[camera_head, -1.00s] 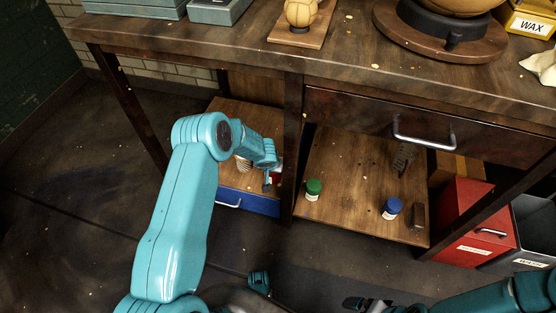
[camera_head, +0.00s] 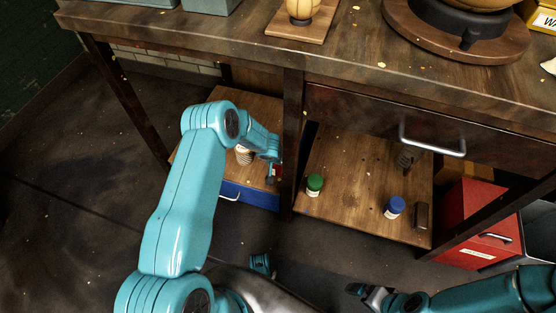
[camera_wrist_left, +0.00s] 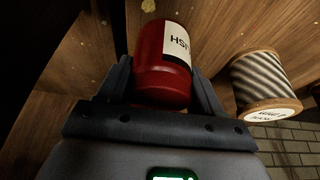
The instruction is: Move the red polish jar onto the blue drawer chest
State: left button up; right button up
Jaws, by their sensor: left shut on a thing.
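My left gripper (camera_wrist_left: 164,88) is shut on the red polish jar (camera_wrist_left: 163,78), which has a white label. In the head view my left gripper (camera_head: 272,174) is at the left lower bay of the workbench, close to the middle post, and the jar is almost hidden there. The blue drawer chest (camera_head: 258,196) shows its blue front with a silver handle low in that bay, just below the gripper. I cannot tell whether the jar touches the wood under it. My right gripper (camera_head: 368,293) is low at the bottom of the head view; its jaw opening is unclear.
A striped spool (camera_wrist_left: 263,82) stands right of the jar in the wrist view. A green-lidded jar (camera_head: 314,185), a blue-lidded jar (camera_head: 394,207) and a brush (camera_head: 421,215) are on the right lower shelf. A dark post (camera_head: 290,150) divides the bays.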

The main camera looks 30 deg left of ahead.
pick_arm(q)
jog(key=shift+r, duration=0.2)
jog(key=shift+f, duration=0.2)
jog(key=o, duration=1)
jog(key=shift+s, duration=0.1)
jog(key=shift+r, duration=0.1)
jog(key=shift+r, duration=0.35)
jog(key=v, duration=1.1)
jog(key=shift+s+p, duration=0.25)
jog(key=shift+p, duration=0.15)
jog(key=shift+s+r, duration=0.1)
